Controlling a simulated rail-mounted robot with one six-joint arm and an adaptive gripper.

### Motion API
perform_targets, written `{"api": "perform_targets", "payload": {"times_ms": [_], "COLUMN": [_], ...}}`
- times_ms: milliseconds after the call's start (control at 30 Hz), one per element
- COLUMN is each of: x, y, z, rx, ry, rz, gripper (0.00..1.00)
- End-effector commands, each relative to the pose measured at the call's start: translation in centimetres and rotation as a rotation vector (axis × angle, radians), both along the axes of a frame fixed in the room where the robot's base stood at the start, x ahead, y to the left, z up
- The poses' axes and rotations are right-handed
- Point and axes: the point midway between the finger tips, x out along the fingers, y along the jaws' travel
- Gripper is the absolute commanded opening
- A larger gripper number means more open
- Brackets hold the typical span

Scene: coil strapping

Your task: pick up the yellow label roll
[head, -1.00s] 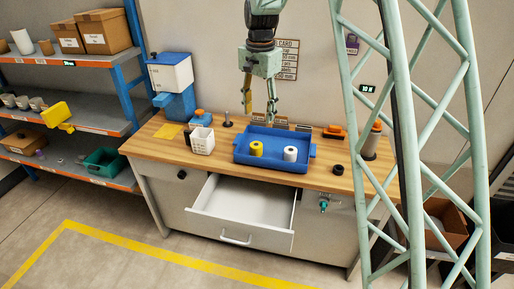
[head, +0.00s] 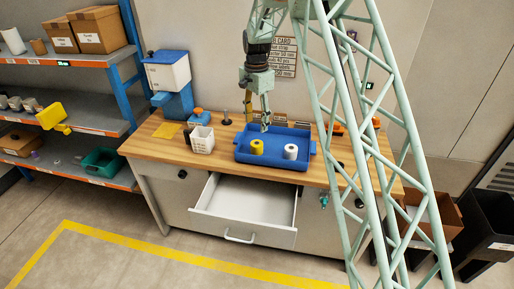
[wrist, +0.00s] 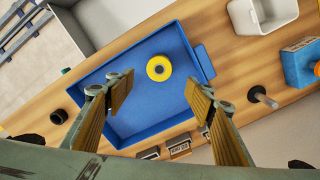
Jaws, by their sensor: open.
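The yellow label roll (head: 257,147) stands in the front left part of a blue tray (head: 272,162) on the wooden workbench. It also shows in the wrist view (wrist: 159,67), inside the tray near one end. My gripper (head: 265,126) is above the back of the tray, pointing down, higher than the roll and apart from it. In the wrist view my gripper (wrist: 160,86) is open and empty, and the roll appears just beyond the gap between the fingertips. A white roll (head: 291,151) stands to the right in the tray; I cannot make it out in the wrist view.
A white open basket (head: 203,141) stands left of the tray. A drawer (head: 243,204) hangs open below the bench's front edge. A blue and white dispenser (head: 172,85) stands at the bench's left end.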

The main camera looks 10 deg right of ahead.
Motion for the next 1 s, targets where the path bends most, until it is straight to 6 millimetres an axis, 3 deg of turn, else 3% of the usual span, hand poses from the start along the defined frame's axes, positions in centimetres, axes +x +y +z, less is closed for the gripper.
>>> {"api": "perform_targets", "payload": {"times_ms": [467,1000], "x": [0.0,-0.1], "y": [0.0,0.0], "z": [-0.6,-6.8], "rx": [0.000,0.000], "ry": [0.000,0.002], "rz": [0.000,0.000], "gripper": [0.49,0.49]}}
